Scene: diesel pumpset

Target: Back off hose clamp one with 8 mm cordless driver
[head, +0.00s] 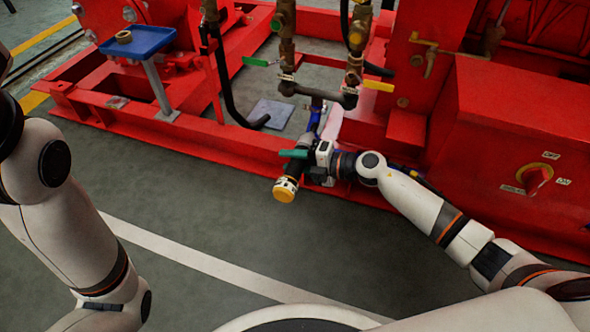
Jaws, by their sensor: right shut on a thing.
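My right gripper (318,160) is low in front of the red skid rail, at the end of the arm from the right. It is shut on the cordless driver, which shows a dark body, a teal part and a yellow end (285,190) toward me. Beyond the gripper, a short blue hose (315,114) hangs below the dark pipework. Hose clamp one cannot be made out at this size, and I cannot tell whether the driver touches it. Of my left arm only links show at the left; its gripper is out of view.
The red skid frame (180,140) crosses the view. Valves with a green handle (258,61) and a yellow handle (378,86) stand above the gripper. A blue tray (138,41) is at upper left. A red rotary switch (537,180) is at right. The grey floor in front is clear.

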